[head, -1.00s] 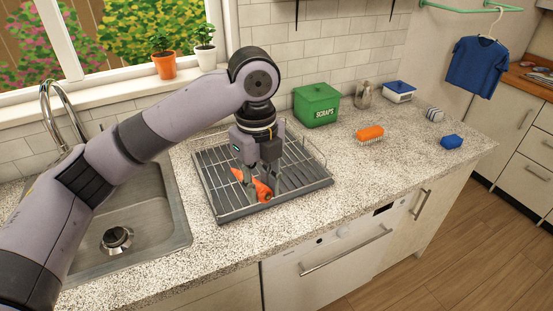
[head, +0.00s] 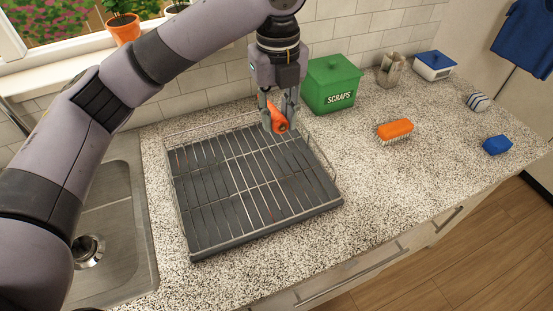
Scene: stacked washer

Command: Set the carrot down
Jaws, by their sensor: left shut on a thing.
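My left gripper (head: 279,118) points down above the back right part of the dish rack. It is shut on the orange carrot (head: 276,117), whose thick end faces the camera between the fingers. The carrot's other end is partly hidden by the fingers. The carrot appears held above the rack's wires, though the exact gap is hard to tell. The dish rack (head: 222,190) is a dark tray with metal wires and looks empty. My right gripper does not show.
A green SCRAPS bin (head: 331,84) stands right of the gripper by the wall. An orange brush (head: 395,130), a glass jar (head: 391,70), a white-and-blue box (head: 433,65), a striped roll (head: 478,102) and a blue sponge (head: 497,145) sit rightward. The sink (head: 112,230) is at left.

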